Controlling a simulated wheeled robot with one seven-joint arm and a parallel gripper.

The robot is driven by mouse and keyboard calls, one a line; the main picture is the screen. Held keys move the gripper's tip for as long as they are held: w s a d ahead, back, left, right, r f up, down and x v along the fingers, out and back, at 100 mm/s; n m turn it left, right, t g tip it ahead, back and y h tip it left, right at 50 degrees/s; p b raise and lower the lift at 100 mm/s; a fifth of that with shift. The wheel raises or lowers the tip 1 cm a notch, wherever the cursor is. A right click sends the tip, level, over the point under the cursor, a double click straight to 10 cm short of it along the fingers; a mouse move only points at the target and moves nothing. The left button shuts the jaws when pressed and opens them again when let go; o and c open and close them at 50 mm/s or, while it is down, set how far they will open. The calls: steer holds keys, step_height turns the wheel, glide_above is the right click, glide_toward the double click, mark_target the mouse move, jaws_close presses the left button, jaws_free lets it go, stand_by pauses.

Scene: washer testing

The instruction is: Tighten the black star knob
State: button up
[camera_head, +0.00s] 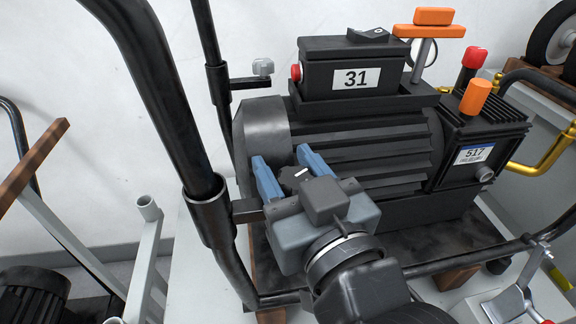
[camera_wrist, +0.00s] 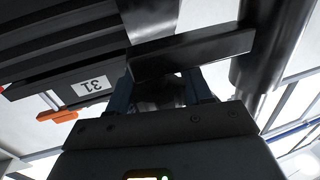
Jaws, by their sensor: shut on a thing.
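The black star knob (camera_head: 293,177) sits beside the black frame tube, in front of the motor's left end; a small white mark shows on or near it. My gripper (camera_head: 287,168) has its two blue fingers on either side of the knob and is shut on it. In the wrist view, the knob (camera_wrist: 158,90) is a dark shape between the fingers of my gripper (camera_wrist: 158,88), and its lobes are too dark to tell apart. My gripper's body hides part of the knob in the head view.
The black frame tube (camera_head: 165,100) rises close left of my gripper. The motor (camera_head: 370,150), with a box labelled 31 (camera_head: 357,78), stands behind it. An orange T-handle (camera_head: 425,31), an orange cap (camera_head: 476,97) and a red knob (camera_head: 475,57) are at upper right. A toggle clamp (camera_head: 508,303) is at lower right.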

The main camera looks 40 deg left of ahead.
steer(key=shift+r+m+t+h+p, duration=0.25)
steer(key=shift+m+t+h+p, duration=0.35)
steer(key=shift+p, duration=1)
steer(key=shift+t+p, duration=0.4)
steer(key=shift+p, duration=0.3)
steer(key=m+t+p, duration=0.1)
steer(key=p, duration=0.1)
steer(key=m+t+h+p, duration=0.1)
steer(key=p, duration=0.2)
steer(key=shift+w+d+h, duration=0.15)
steer(key=shift+d+h, duration=0.05)
steer(key=shift+h, duration=0.1)
steer(key=shift+w+d+f+m+t+h+p, duration=0.1)
steer(key=shift+f+m+t+h+p, duration=0.05)
steer(key=shift+m+t+h+p, duration=0.35)
steer(key=shift+w+d+f+m+t+h+p, duration=0.1)
steer(key=shift+m+t+h+p, duration=0.3)
steer(key=shift+h, duration=0.1)
steer(key=shift+f+m+t+h+b, duration=0.1)
steer(key=shift+m+t+h+b, duration=0.35)
steer(key=shift+h, duration=0.15)
steer(key=shift+h+b, duration=0.3)
steer(key=o, duration=1)
steer(key=shift+c, duration=0.2)
